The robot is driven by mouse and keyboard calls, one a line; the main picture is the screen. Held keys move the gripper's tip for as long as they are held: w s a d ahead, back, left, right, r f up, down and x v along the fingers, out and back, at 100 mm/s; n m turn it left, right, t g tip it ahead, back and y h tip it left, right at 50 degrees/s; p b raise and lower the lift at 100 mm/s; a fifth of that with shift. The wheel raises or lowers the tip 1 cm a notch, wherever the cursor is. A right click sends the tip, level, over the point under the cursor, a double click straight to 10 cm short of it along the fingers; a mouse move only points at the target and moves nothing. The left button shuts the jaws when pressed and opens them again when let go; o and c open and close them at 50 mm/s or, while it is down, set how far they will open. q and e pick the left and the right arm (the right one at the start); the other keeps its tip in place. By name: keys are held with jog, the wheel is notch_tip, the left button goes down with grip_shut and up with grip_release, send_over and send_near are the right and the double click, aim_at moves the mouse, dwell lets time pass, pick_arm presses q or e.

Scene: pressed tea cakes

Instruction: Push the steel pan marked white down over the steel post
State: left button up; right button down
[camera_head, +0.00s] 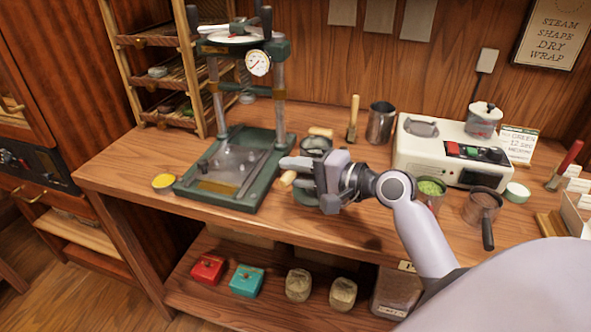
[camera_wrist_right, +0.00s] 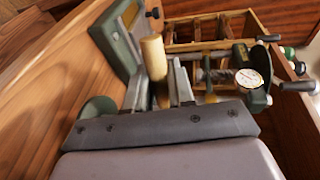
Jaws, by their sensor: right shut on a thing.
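My right gripper (camera_head: 298,165) is above the counter, just right of the green press, and is shut on a light wooden handle (camera_head: 288,178). The handle also shows between the fingers in the right wrist view (camera_wrist_right: 153,57); what it is attached to is hidden. A small steel vessel (camera_head: 315,143) stands behind the gripper. I cannot read a white mark on any pan. The press has upright steel columns (camera_head: 280,100); I cannot tell which post is meant. My left gripper is out of view.
The green press base (camera_head: 186,187) stands left of the gripper, with a gauge (camera_head: 258,63) above. A steel jug (camera_head: 381,123) and a cream machine (camera_head: 412,155) stand behind.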

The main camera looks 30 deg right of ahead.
jog(key=shift+f, duration=0.15)
jog(key=shift+f+b, duration=1.55)
jog(key=shift+f, duration=0.7)
jog(key=shift+f+b, duration=0.6)
jog(key=shift+f, duration=0.45)
jog(key=c, duration=0.9)
grip_release()
jog(key=shift+f, duration=0.1)
jog(key=shift+s, duration=0.15)
jog(key=v, duration=0.7)
